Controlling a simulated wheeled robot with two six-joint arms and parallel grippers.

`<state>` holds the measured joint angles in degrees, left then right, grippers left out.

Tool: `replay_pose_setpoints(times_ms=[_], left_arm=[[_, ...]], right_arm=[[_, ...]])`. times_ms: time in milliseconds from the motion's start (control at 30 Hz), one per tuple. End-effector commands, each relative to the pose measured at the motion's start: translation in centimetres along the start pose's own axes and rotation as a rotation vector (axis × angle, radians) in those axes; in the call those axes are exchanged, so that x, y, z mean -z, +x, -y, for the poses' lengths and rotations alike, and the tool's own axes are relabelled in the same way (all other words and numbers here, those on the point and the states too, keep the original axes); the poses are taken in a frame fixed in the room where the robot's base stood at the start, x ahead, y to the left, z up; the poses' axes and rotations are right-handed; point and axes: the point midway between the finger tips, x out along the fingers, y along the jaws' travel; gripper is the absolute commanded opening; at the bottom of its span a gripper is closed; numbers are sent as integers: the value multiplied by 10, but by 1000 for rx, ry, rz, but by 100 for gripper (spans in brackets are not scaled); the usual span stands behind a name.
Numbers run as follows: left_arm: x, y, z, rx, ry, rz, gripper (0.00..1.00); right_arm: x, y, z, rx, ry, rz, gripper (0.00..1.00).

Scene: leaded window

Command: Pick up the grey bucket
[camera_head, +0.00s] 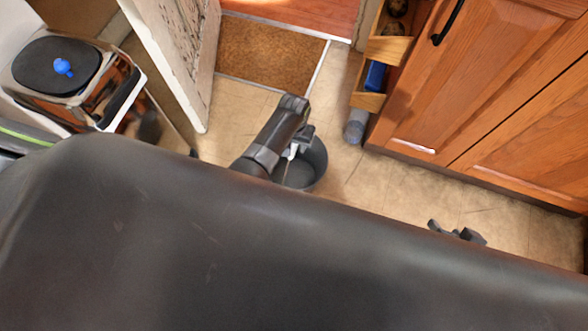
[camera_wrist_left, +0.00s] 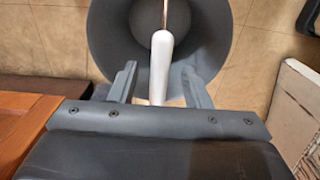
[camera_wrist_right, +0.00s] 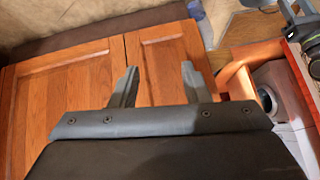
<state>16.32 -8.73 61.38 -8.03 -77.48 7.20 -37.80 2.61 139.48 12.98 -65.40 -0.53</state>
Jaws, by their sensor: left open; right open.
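The grey bucket (camera_head: 307,165) stands on the tiled floor in the head view, partly hidden behind my left arm. In the left wrist view the bucket (camera_wrist_left: 215,30) fills the upper middle, with its white handle grip (camera_wrist_left: 161,60) running between my fingers. My left gripper (camera_head: 298,145) is over the bucket, open, with its fingers (camera_wrist_left: 160,85) on either side of the white grip and apart from it. My right gripper (camera_head: 458,233) is open and empty, low at the right of the head view. In its wrist view its fingers (camera_wrist_right: 160,85) show before wooden cabinet doors.
Wooden cabinets (camera_head: 480,90) stand at the right, with a narrow open shelf (camera_head: 388,50) at their end. A worn white door (camera_head: 180,60) and a brown doormat (camera_head: 268,52) are at the back. A bin with a black lid (camera_head: 58,65) stands at the left.

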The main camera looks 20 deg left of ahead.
Motion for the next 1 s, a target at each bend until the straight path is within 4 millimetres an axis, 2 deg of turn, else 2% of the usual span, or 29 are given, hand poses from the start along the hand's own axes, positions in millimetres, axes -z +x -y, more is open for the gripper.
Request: replay_pose_setpoints(times_ms=[267,600,800,1000], left_arm=[[1,11,0,0,0,-1,44],[1,24,0,0,-1,0,44],[1,28,0,0,-1,0,44],[1,28,0,0,-1,-1,44]], right_arm=[[48,1,-5,-31,-30,-243,42],[103,-14,-6,-59,-71,-534,42],[121,-23,-6,-68,-87,-637,42],[124,-25,-5,-69,-90,-653,42]])
